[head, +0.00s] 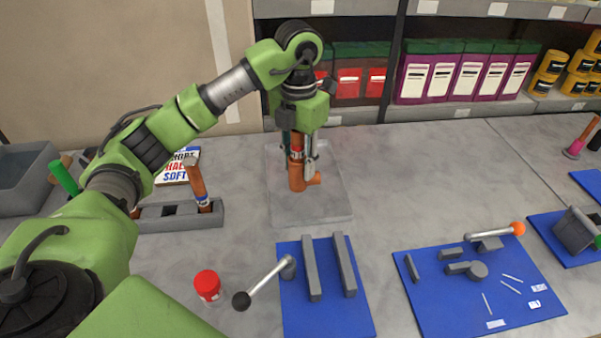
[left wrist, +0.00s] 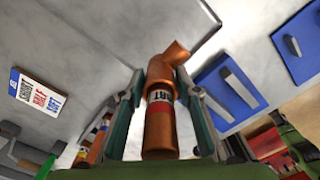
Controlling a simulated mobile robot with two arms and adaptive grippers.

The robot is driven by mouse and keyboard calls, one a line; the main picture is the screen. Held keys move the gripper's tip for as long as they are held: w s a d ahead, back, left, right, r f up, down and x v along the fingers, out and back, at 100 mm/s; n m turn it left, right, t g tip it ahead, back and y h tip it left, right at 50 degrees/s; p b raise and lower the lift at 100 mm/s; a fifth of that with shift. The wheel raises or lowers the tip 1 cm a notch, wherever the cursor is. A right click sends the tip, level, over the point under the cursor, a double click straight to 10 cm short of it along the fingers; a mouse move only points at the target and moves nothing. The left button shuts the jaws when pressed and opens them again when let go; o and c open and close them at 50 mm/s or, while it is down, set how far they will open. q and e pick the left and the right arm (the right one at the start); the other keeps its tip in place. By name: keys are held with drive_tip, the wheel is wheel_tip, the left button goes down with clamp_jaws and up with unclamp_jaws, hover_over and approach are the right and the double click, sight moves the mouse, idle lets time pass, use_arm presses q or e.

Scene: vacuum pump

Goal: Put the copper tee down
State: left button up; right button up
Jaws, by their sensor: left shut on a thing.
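The copper tee (head: 298,180) is upright between the fingers of my left gripper (head: 298,160), over a square light grey plate (head: 330,212) on the bench. Its side branch points right in the head view. Its lower end is at or just above the plate; I cannot tell whether it touches. In the left wrist view the copper tee (left wrist: 160,128), with a white and red label, sits between the two fingers of the left gripper (left wrist: 163,105). The left gripper is shut on it. My right gripper is not in view.
A grey holder (head: 150,222) with another copper piece (head: 197,182) stands left of the plate. A red-capped jar (head: 208,286) and blue mats (head: 325,312) with grey parts lie in front. Shelves with purple boxes (head: 455,75) stand behind. The bench right of the plate is clear.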

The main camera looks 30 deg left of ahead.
use_arm(q)
drive_tip(key=w+f+p, duration=0.1)
drive_tip(key=f, duration=0.1)
drive_tip(key=w+a+f+p, duration=0.1)
drive_tip(key=f, duration=0.1)
drive_tip(key=w+f+p, duration=0.1)
drive_tip(key=f, duration=0.2)
drive_tip(key=shift+w+a, duration=0.1)
drive_tip(key=shift+a, duration=0.2)
drive_tip(key=shift+f, duration=0.15)
drive_tip(key=shift+f, duration=0.15)
drive_tip(key=o, duration=1.2)
